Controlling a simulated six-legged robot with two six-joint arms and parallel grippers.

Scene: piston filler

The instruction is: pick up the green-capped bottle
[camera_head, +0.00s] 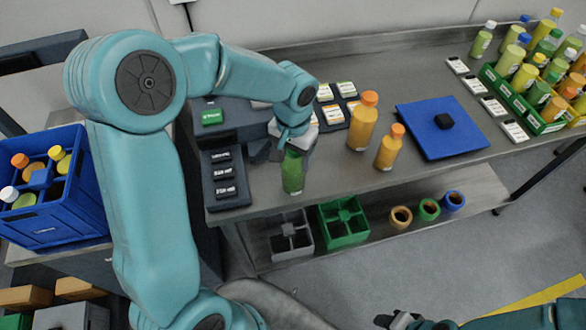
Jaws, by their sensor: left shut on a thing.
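The green bottle (292,175) is upright near the front edge of the metal bench (340,185). My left gripper (291,148) comes down from above and is shut on its upper part. The gripper hides the bottle's cap and neck. I cannot tell whether the bottle's base touches the bench. My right gripper (398,320) shows only partly at the bottom edge, well away from the bench, and its finger opening is unclear.
Two orange-capped bottles (362,122) (389,148) stand right of the green one. A dark label panel (226,178) is to the left. A blue crate (50,215) holds bottles.

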